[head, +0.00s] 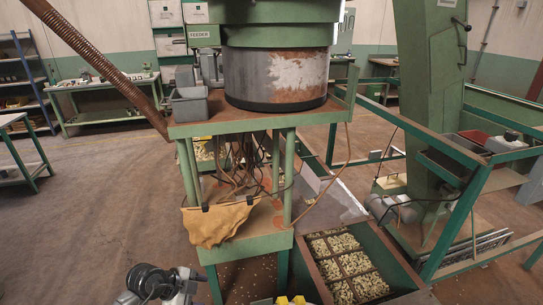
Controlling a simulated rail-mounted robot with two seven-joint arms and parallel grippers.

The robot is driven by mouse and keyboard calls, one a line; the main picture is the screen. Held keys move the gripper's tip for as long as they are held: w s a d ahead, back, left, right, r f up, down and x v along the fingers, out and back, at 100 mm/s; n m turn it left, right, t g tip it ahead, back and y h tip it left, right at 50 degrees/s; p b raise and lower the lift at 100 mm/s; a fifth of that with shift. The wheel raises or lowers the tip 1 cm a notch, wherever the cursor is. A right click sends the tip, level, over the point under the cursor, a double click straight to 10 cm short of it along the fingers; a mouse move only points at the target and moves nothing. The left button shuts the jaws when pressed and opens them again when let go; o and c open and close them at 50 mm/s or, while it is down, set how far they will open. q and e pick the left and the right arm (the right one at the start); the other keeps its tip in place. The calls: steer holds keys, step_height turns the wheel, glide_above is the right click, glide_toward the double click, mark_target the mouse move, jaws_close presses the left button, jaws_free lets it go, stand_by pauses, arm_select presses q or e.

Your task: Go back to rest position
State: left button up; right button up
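A dark and silver jointed part, which looks like a link of my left arm, shows at the bottom edge, left of centre. No gripper fingers can be made out on it. My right arm and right gripper do not show. A crate (386,240) with a divided inside full of small pale nuts stands at the bottom, right of centre. The large round hopper (275,78) stands on a green-framed stand (289,180) in the middle.
A grey bin (189,106) sits on the stand, and a tan cloth (217,222) hangs at its front. A green machine column (430,90) with rails stands at right. Yellow objects (291,301) are cut off at the bottom edge. The floor (90,215) at left is clear.

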arm_select(q)
steer(key=w+d+r+m+t+h, duration=0.25)
steer(key=r+t, duration=0.35)
steer(key=r, duration=0.3)
steer(key=w+d+r+m+t+h, duration=0.1)
steer(key=w+r+t+h, duration=0.3)
steer(key=r, duration=0.4)
steer(key=s+a+r+n+t+y, duration=0.4)
steer(key=a+r+n+t+y, duration=0.6)
steer(key=r+n+y, duration=0.65)
steer(key=s+f+n+g+y, duration=0.1)
steer(key=s+f+n+g, duration=0.1)
steer(key=s+f+g, duration=0.45)
steer(key=s+f+n+g+y, duration=0.15)
steer(key=f+g, duration=0.25)
steer(key=f, duration=0.5)
steer(key=s+d+f+g+h+p, duration=0.1)
steer(key=s+d+f+g+h, duration=0.15)
steer(key=s+f, duration=0.7)
steer(key=s+d+f+n+g+h+p, duration=0.1)
steer(key=s+f+g, duration=0.4)
steer(key=s, duration=0.7)
steer(key=s+d+f+g+h, duration=0.2)
steer(key=s+f, duration=0.7)
steer(key=s, duration=0.2)
step_height(320, 180, up, 38)
steer(key=s+p, duration=0.1)
steer(key=p, duration=3.7)
steer(key=shift+f, duration=0.15)
